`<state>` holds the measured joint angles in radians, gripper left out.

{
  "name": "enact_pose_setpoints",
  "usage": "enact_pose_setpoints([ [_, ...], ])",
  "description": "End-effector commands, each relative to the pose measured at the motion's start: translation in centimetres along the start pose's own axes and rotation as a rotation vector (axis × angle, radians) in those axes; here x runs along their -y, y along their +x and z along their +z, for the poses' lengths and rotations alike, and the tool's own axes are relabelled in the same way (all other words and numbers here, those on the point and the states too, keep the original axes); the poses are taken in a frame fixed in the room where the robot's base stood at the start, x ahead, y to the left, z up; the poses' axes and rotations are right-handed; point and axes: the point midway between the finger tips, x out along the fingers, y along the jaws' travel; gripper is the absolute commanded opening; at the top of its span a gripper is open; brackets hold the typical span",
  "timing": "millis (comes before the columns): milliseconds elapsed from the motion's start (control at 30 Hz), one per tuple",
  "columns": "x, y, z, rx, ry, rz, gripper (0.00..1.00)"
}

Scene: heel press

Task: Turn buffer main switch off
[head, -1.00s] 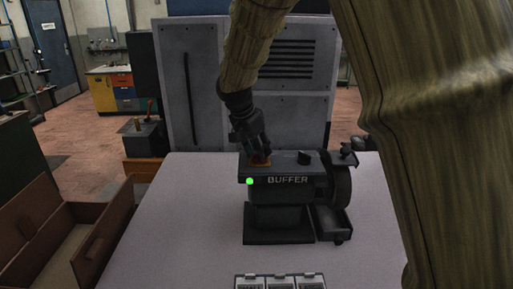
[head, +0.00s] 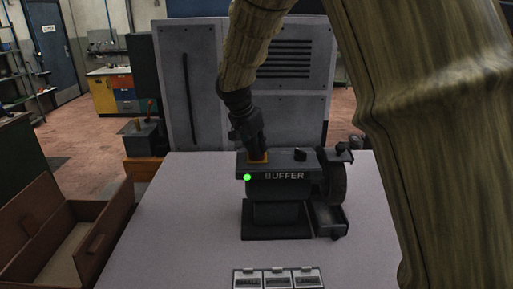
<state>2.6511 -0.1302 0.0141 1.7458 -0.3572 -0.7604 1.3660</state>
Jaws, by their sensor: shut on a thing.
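The buffer (head: 284,188) is a dark bench machine on the pale table, with its name in light letters on the front. A green light (head: 247,177) glows at the left of its front. My gripper (head: 257,151) points down at the left of the machine's top plate. A dark knob (head: 300,154) stands on the top plate to the right, apart from my gripper.
A dark wheel (head: 336,181) is at the machine's right end, with a small tray (head: 329,220) below. Several labelled lidded boxes (head: 278,278) sit at the table's front. An open brown crate (head: 103,238) is at left. A grey cabinet (head: 204,90) stands behind. The table's left half is clear.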

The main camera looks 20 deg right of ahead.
Motion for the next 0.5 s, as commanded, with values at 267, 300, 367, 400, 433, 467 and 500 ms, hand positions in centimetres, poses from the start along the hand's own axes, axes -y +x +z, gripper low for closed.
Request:
enact_pose_setpoints([
  [267, 0.13, -0.38, -0.22, -0.005, -0.130, -0.063, 0.00],
  [300, 0.09, -0.38, -0.21, -0.005, -0.158, -0.074, 0.00],
  [367, 0.07, -0.37, -0.21, -0.005, -0.204, -0.094, 0.00],
  [400, 0.06, -0.38, -0.23, -0.005, -0.237, -0.106, 0.00],
  [433, 0.07, -0.39, -0.24, -0.006, -0.261, -0.117, 0.00],
  [467, 0.05, -0.40, -0.25, -0.006, -0.285, -0.127, 0.00],
  [500, 0.01, -0.41, -0.27, -0.005, -0.317, -0.140, 0.00],
])
